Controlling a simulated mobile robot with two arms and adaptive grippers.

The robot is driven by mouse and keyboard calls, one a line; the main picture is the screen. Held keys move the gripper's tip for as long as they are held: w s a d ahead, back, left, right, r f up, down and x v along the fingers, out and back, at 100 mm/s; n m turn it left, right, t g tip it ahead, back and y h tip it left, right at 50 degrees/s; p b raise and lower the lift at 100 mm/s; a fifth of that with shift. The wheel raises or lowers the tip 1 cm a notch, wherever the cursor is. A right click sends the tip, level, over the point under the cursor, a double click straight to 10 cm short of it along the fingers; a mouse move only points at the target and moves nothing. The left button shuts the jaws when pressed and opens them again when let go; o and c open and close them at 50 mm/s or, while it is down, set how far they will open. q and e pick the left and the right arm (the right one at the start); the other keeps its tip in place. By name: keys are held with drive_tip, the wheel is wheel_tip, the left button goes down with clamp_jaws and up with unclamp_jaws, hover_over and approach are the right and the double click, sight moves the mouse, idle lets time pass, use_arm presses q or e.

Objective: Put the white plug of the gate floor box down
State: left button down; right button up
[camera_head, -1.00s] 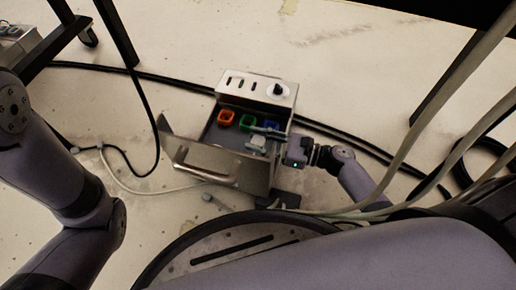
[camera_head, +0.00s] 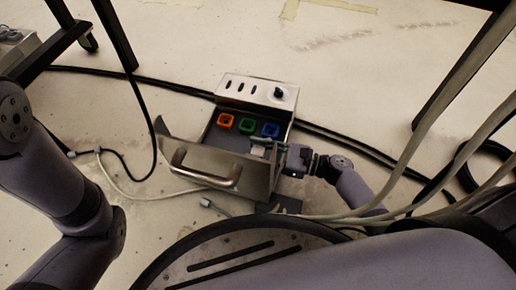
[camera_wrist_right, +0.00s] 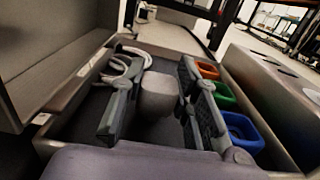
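The metal floor box (camera_head: 222,84) stands open on the floor, with orange, green and blue sockets inside; the sockets also show in the right wrist view. The pale grey-white plug (camera_wrist_right: 158,94) stands on the dark floor of the box's tray, left of the sockets in that view. My right gripper (camera_wrist_right: 160,98) reaches into the box from its right side. Its dark fingers stand apart on either side of the plug, with narrow gaps visible. In the head view the right gripper (camera_head: 265,147) partly hides the plug. My left gripper is out of view.
A front panel with a bar handle (camera_head: 190,174) closes off the box's near side. Pale cable loops (camera_wrist_right: 128,66) lie in the tray beyond the left finger. Black cables cross the floor behind the box. A small grey connector (camera_head: 206,203) lies in front.

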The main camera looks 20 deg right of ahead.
drive_tip(key=o, duration=0.5)
drive_tip(key=shift+s+f, duration=0.1)
drive_tip(key=shift+f, duration=0.65)
drive_tip(key=shift+c, duration=0.2)
drive_tip(key=shift+r, duration=0.35)
drive_tip(key=p+v, duration=0.5)
drive_tip(key=v, duration=0.7)
drive_tip(key=shift+r, duration=0.5)
